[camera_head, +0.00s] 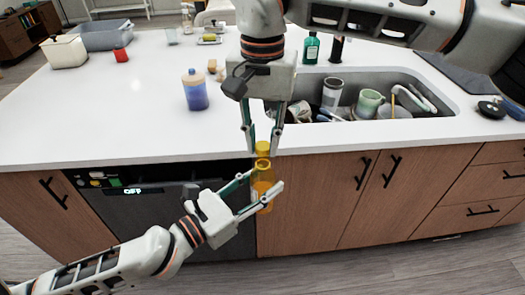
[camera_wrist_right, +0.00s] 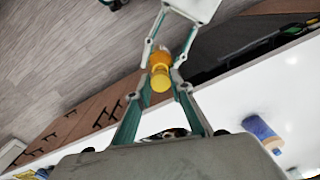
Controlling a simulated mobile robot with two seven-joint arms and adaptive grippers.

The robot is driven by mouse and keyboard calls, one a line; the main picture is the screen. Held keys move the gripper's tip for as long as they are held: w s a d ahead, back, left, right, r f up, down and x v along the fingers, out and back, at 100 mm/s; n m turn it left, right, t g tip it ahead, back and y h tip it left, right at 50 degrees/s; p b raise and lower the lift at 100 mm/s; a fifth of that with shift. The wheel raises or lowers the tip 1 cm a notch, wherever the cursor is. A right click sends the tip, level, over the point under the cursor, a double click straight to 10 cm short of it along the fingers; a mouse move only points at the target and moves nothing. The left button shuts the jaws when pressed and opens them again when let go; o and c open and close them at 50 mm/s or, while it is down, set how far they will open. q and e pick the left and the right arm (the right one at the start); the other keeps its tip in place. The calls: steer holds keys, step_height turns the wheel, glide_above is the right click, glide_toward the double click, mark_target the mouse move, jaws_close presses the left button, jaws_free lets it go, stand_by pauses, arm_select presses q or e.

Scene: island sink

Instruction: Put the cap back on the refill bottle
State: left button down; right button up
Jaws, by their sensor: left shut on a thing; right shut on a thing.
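The orange refill bottle (camera_head: 264,187) is upright in front of the counter edge, in the fingers of my left gripper (camera_head: 258,196). The yellow cap (camera_head: 263,149) is directly above the bottle's neck, between the fingertips of my right gripper (camera_head: 262,146), which points down from above. In the right wrist view the yellow cap (camera_wrist_right: 160,80) covers much of the orange bottle (camera_wrist_right: 160,57), and my left gripper's fingers close on the bottle from the far side. Cap and bottle look lined up and very close.
The white counter (camera_head: 130,125) edge lies just behind the bottle. A blue bottle (camera_head: 195,90) stands on the counter to the left. The sink (camera_head: 440,105) at the right holds mugs and other dishes. A dishwasher (camera_head: 150,205) and wooden cabinets (camera_head: 320,210) are below.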

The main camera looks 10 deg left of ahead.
mark_target(263, 147)
steer(key=shift+f, duration=0.15)
steer(key=shift+f, duration=0.8)
steer(key=shift+f, duration=0.55)
stand_by(0.3)
